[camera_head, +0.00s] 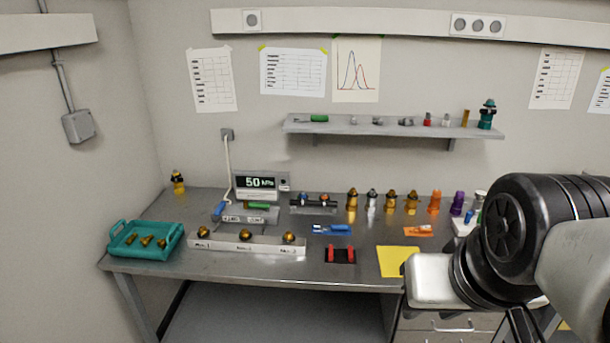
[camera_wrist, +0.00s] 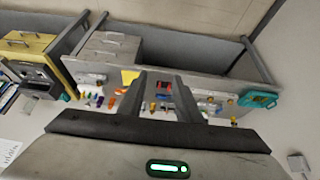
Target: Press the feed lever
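No part is clearly marked as the feed lever, and I cannot tell which one it is. A blue handle (camera_head: 219,210) stands at the left end of a grey unit on the bench, below a white cord. A green handle (camera_head: 256,206) lies on the same unit. Two upright red pieces (camera_head: 331,253) stand on a black pad near the front edge; red also shows in the wrist view (camera_wrist: 165,89). My gripper (camera_wrist: 161,76) is open and empty, its two fingers apart, high above the bench. In the head view my arm fills the right side and the fingertips are not clear.
The metal bench (camera_head: 190,264) carries a teal tray (camera_head: 118,252) at left, a long block (camera_head: 216,245) with brass pieces, a "50 kPa" display (camera_head: 257,183), a row of coloured fittings and a yellow sheet (camera_head: 393,262). A wall shelf (camera_head: 385,127) hangs above the bench.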

